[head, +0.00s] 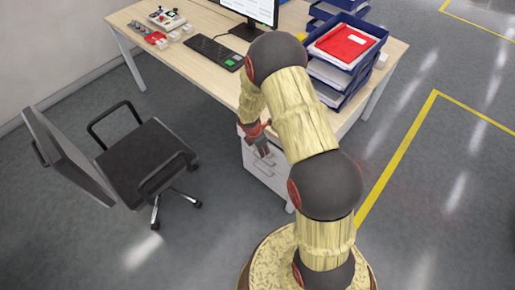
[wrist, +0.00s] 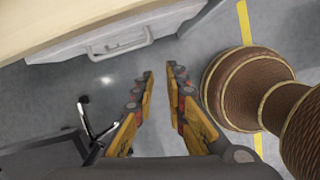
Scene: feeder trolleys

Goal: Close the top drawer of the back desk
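The desk (head: 208,50) with a light wood top stands ahead in the head view. Its white drawer unit (head: 277,182) is under the near right part, partly hidden by my arm. In the wrist view the pale drawer front (wrist: 75,50) with a grey handle (wrist: 118,43) lies along the desk edge at upper left. I cannot tell how far the drawer stands out. My gripper (wrist: 160,72) is open and empty, its fingertips apart over the floor, right of and below the handle in the picture. In the head view my gripper (head: 259,147) is beside the drawer unit, partly hidden.
An office chair (head: 145,160) stands left of the drawer unit; its dark part also shows at lower left in the wrist view. Blue letter trays (head: 335,85), a keyboard (head: 214,52) and a monitor (head: 250,12) stand on the desk. Floor at right is clear, with yellow lines.

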